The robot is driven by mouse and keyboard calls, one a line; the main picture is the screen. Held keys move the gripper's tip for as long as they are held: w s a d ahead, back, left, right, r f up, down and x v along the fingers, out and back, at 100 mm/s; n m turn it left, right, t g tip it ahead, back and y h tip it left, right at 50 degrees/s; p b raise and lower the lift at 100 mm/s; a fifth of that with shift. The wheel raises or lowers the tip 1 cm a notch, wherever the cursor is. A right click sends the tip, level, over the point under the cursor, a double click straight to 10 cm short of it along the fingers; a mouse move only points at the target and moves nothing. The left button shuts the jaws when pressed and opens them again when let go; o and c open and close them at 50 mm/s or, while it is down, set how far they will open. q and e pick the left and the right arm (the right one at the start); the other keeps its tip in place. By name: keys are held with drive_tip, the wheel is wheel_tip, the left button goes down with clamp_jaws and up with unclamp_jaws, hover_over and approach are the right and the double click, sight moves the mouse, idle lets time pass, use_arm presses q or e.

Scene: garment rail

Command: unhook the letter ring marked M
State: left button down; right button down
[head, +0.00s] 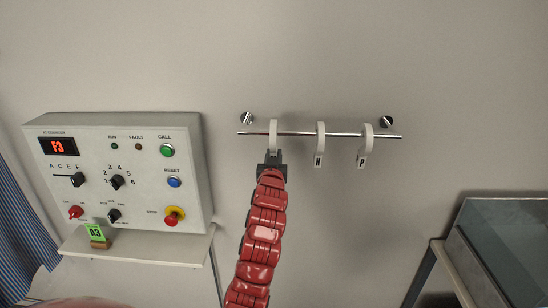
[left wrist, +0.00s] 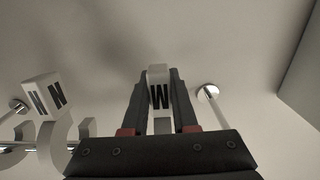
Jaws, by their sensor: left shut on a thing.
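My left gripper (head: 271,157) is shut on the lower part of the leftmost white ring (head: 273,130), which still hangs on the metal rail (head: 345,134). In the head view the gripper hides that ring's tag. In the left wrist view the ring's tag (left wrist: 160,95) sits between the fingers (left wrist: 158,80); its letter looks like a W there, an M turned over, as the neighbouring rings appear on the opposite side. A middle ring (head: 320,145) marked N hangs to its right, and a ring marked P (head: 365,145) hangs farther right. My right gripper is not in view.
Two round wall mounts (head: 247,118) and (head: 387,121) carry the rail. A glass-sided case (head: 505,245) is at lower right. The wall below the rail's right half is clear.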

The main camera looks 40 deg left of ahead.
use_arm(q)
drive_tip(key=shift+r, duration=1.35)
drive_tip(key=shift+b+v, duration=1.35)
drive_tip(key=shift+v, duration=2.15)
